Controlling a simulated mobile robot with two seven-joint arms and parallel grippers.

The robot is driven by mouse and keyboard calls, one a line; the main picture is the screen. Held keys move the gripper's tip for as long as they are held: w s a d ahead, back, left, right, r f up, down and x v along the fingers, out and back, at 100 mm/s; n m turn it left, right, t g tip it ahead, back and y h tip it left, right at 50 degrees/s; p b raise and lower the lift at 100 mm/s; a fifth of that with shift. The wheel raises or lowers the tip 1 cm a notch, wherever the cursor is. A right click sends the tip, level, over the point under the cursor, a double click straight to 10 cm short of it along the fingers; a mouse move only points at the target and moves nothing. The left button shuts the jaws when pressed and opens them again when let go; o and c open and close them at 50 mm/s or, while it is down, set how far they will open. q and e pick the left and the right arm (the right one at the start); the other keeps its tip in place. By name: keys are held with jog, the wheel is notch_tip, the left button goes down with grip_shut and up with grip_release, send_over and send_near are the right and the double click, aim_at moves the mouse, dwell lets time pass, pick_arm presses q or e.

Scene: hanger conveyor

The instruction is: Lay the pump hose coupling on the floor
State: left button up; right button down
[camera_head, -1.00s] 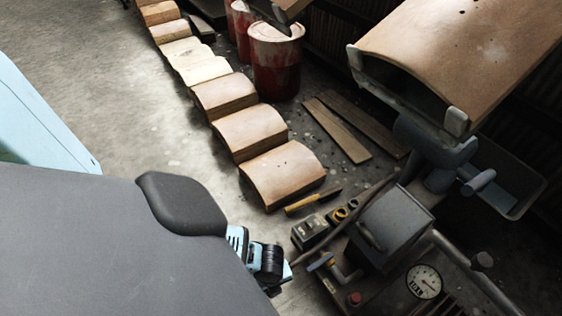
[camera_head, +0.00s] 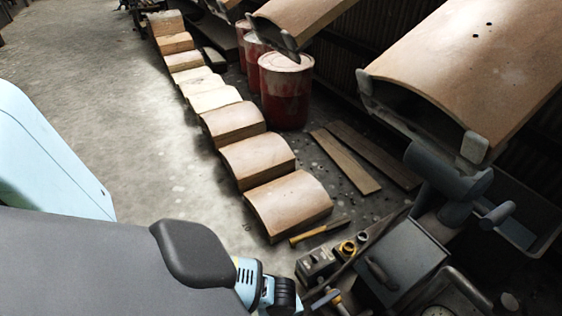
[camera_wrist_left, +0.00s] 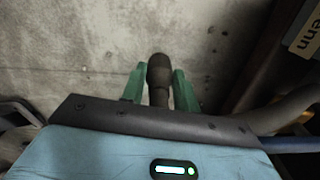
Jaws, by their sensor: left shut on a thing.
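In the left wrist view a dark, rounded hose coupling (camera_wrist_left: 158,68) stands between the green fingers of my left gripper (camera_wrist_left: 159,82). The gripper is shut on it. The coupling's end points away from the wrist, with grey concrete floor (camera_wrist_left: 80,45) behind it. How high it is above the floor is hard to tell. In the head view only part of my left arm shows at the bottom; its fingers and the coupling are hidden there. My right gripper is not in view.
A machine with a dark box (camera_head: 400,262) stands at the lower right. Beside it are a yellow-handled tool (camera_head: 318,232) and a small switch box (camera_head: 316,265). Curved wooden pieces (camera_head: 290,200) line the floor, with red drums (camera_head: 286,95) behind. Floor left of the row is clear.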

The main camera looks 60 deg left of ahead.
pick_arm(q)
jog(key=shift+f, duration=0.1)
jog(key=o, duration=0.8)
jog(key=shift+o, duration=0.6)
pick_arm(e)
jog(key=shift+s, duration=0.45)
pick_arm(q)
notch_tip(320, 180, up, 12)
jog(key=p, duration=0.6)
jog(key=shift+p, duration=0.3)
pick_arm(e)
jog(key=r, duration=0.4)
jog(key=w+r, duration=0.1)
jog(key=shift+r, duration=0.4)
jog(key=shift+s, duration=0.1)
